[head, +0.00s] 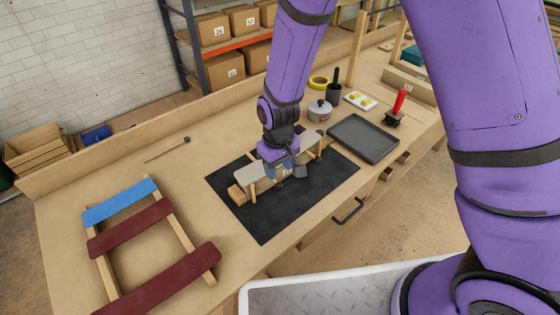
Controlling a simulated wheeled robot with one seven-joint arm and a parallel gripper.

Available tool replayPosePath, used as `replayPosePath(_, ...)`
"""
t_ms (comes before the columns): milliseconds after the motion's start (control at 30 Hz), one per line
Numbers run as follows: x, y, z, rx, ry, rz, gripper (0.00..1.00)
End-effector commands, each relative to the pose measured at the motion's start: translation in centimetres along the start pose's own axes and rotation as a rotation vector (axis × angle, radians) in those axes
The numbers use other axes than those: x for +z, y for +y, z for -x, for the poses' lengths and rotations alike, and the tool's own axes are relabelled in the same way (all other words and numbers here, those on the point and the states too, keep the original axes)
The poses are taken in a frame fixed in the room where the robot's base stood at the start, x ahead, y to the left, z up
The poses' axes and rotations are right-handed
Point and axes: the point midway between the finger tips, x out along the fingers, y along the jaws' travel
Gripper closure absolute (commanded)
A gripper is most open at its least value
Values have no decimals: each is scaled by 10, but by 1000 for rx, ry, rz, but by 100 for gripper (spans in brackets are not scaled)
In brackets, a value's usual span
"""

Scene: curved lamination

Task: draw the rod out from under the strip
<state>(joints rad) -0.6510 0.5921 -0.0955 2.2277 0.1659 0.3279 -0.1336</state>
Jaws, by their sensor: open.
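A pale, narrow strip (246,174) lies raised over wooden blocks on a black mat (277,212). A wooden block (236,194) shows under its left end. A short light wooden piece (252,190) stands at the strip's front edge, and another (319,148) shows near its right end. I cannot tell for certain which piece is the rod. My gripper (291,168) is open, low over the middle of the strip at its front side. The gripper and wrist hide the strip's middle and whatever lies under it there. I cannot see whether the fingers touch anything.
A dark grey tray (363,138) lies right of the mat, with a lidded pot (320,110) behind. A frame with blue and dark red slats (128,231) fills the bench's left end. A thin-handled tool (168,149) lies at the back. Bare bench surrounds the mat's left side.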

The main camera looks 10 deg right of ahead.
Motion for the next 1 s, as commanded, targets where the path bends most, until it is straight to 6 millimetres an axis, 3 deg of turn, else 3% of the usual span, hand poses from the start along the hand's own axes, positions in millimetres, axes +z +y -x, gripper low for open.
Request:
replayPosePath(500,1,0,-64,0,-3,-2,53)
replayPosePath(700,0,0,-78,0,-1,-1,53)
replayPosePath(1000,0,0,-82,0,0,-1,53)
